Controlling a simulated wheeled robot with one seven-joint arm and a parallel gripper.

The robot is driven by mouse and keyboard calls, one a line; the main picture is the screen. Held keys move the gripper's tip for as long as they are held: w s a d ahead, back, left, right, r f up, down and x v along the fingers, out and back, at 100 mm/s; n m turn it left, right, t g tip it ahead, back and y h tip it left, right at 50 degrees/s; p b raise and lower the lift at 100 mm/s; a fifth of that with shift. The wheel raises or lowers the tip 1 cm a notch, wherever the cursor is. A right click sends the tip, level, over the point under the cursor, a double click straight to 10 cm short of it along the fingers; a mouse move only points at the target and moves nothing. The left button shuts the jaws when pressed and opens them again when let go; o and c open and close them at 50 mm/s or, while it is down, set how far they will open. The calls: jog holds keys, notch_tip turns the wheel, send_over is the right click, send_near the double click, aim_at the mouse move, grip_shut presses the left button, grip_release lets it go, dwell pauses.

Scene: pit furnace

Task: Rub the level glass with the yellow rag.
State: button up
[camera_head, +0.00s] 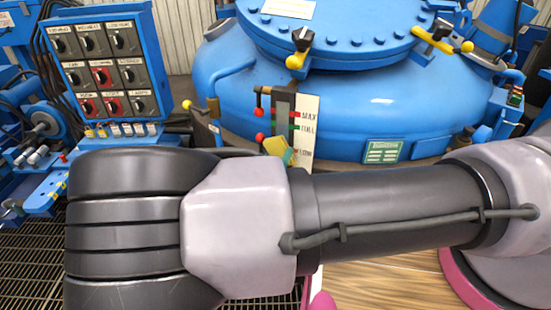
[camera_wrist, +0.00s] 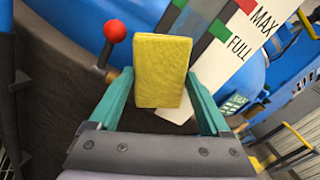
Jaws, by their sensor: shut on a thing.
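The yellow rag (camera_wrist: 162,72) is a folded block held between the two teal fingers of my gripper (camera_wrist: 160,90) in the wrist view. In the head view the rag (camera_head: 273,146) shows just above my arm, at the lower end of the gauge. The level glass (camera_head: 284,104) is a dark upright strip with green and red marks, beside a white plate reading MAX and FULL. In the wrist view the level glass (camera_wrist: 200,22) runs behind the rag, which hides its lower part. I cannot tell whether the rag touches the glass. My arm hides most of my gripper in the head view.
Red-knobbed levers (camera_head: 260,138) stand just left of the gauge; one red knob (camera_wrist: 115,31) is close to my left finger. The blue furnace vessel (camera_head: 350,110) stands behind. A switch panel (camera_head: 105,65) is at the left. Dark floor grating (camera_head: 30,260) lies below.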

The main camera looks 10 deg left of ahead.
aim_at(278, 144)
jog(key=shift+w, duration=0.3)
jog(key=shift+s+r, duration=0.15)
jog(key=shift+r, duration=1.65)
jog(key=shift+w+r, duration=0.2)
jog(key=shift+r, duration=1.65)
jog(key=shift+s+r, duration=0.1)
jog(key=shift+r, duration=3.25)
jog(key=shift+d+r, duration=0.1)
jog(key=shift+r, duration=0.05)
notch_tip(278, 144, down, 14)
